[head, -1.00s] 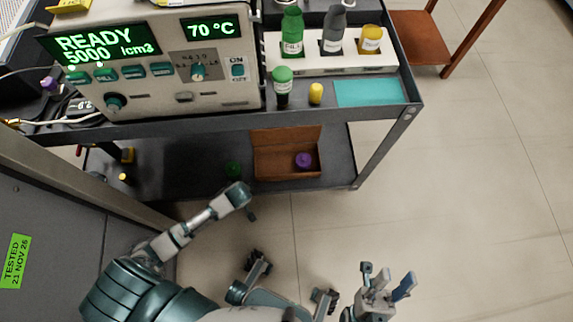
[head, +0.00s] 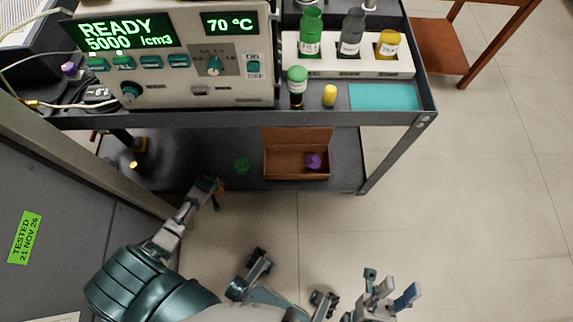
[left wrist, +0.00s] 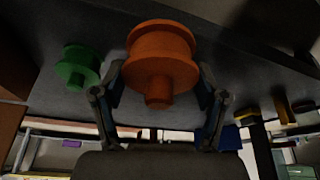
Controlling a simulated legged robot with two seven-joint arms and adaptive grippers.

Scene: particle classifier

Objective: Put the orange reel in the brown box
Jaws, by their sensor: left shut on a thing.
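The orange reel (left wrist: 160,60) is between the two fingers of my left gripper (left wrist: 160,95) in the left wrist view, and the gripper is shut on it. In the head view my left gripper (head: 214,188) is at the front edge of the lower shelf, left of the brown box, with only a sliver of orange showing. The brown box (head: 297,176) stands on the lower shelf with its lid flap up at the back. A purple reel (head: 313,161) is inside it. My right gripper (head: 388,289) is open and empty over the floor.
A green reel (head: 241,166) lies on the lower shelf (head: 346,160) between my left gripper and the box; it also shows in the left wrist view (left wrist: 77,68). The upper shelf, with the machine (head: 175,85) and bottles, overhangs behind. A grey cabinet (head: 70,220) stands at left.

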